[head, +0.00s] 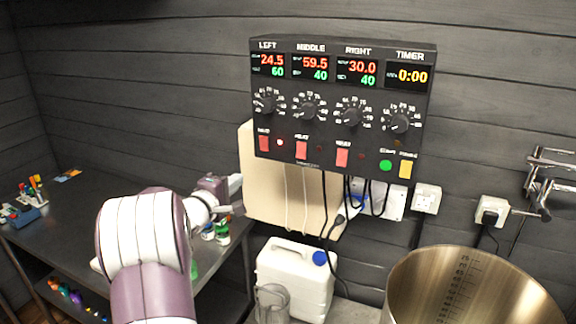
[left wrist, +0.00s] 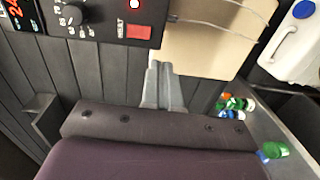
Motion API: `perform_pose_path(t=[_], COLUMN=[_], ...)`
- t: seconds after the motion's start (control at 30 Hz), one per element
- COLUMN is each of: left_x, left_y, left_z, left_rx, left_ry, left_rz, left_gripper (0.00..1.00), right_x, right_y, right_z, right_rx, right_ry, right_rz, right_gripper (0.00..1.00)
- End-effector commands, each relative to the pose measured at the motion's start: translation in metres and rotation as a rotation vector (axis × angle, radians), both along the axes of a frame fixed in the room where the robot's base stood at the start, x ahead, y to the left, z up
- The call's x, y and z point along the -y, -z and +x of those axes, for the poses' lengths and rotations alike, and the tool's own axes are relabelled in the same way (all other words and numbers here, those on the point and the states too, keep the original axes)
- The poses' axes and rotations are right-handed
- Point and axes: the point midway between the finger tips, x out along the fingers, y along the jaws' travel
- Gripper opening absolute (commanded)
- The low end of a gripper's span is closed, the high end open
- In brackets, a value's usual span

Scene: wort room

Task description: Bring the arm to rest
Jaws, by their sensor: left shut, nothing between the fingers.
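My left arm (head: 145,240) comes up from the bottom left in the head view, white and mauve, bent at a large joint. My left gripper (head: 236,186) is at its end, pointing right, in front of the wall below and left of the control panel. In the left wrist view the grey fingers (left wrist: 162,88) are together with nothing between them. They point towards the beige board. I cannot tell how far the fingertips are from it. My right gripper is not in view.
The control panel (head: 342,108) hangs on the dark plank wall, over a beige board (head: 262,190). A white jerrycan (head: 296,278), a clear jug (head: 271,303) and a large metal pot (head: 470,290) stand below. A dark table (head: 75,222) with small bottles is at left.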

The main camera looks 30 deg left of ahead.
Motion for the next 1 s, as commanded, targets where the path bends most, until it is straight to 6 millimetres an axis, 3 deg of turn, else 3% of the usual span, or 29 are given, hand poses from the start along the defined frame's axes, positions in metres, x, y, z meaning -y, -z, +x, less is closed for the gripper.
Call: perform_pose_path(t=[0.17, 0.27, 0.37, 0.43, 0.47, 0.5, 0.57, 0.7, 0.8, 0.87, 0.9, 1.0], left_x=[0.0, -0.007, -0.031, -0.035, -0.026, -0.005, 0.037, 0.145, 0.212, 0.244, 0.262, 0.286], left_y=[0.0, 0.007, 0.048, 0.091, 0.111, 0.139, 0.174, 0.225, 0.243, 0.249, 0.253, 0.251], left_z=[0.0, -0.001, -0.02, -0.049, -0.06, -0.077, -0.102, -0.165, -0.207, -0.225, -0.231, -0.229], left_rx=[-0.001, -0.054, -0.28, -0.545, -0.665, -0.82, -1.011, -1.224, -1.244, -1.235, -1.214, -1.153], left_ry=[0.001, -0.018, -0.112, -0.124, -0.085, 0.006, 0.203, 0.728, 1.031, 1.137, 1.181, 1.239], left_rz=[0.014, 0.162, 0.424, 0.612, 0.686, 0.774, 0.882, 1.019, 1.054, 1.058, 1.077, 1.159], left_gripper=[0.0, 0.0, 0.0, 0.0, 0.0, 0.0, 0.0, 0.0, 0.0, 0.0, 0.0, 0.0], right_x=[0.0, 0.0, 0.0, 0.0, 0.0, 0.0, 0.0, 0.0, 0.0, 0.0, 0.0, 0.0], right_y=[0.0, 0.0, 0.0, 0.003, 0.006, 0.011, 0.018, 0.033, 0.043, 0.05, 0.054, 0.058], right_z=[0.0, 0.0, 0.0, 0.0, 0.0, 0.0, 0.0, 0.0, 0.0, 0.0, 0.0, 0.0], right_rx=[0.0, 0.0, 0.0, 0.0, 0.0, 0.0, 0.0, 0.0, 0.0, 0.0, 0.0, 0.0], right_ry=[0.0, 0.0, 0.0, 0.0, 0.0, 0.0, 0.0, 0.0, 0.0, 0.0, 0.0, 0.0], right_rz=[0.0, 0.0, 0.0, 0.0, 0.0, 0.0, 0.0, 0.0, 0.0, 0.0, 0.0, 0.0], right_gripper=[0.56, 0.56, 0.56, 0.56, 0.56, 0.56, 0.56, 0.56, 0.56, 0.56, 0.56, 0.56])
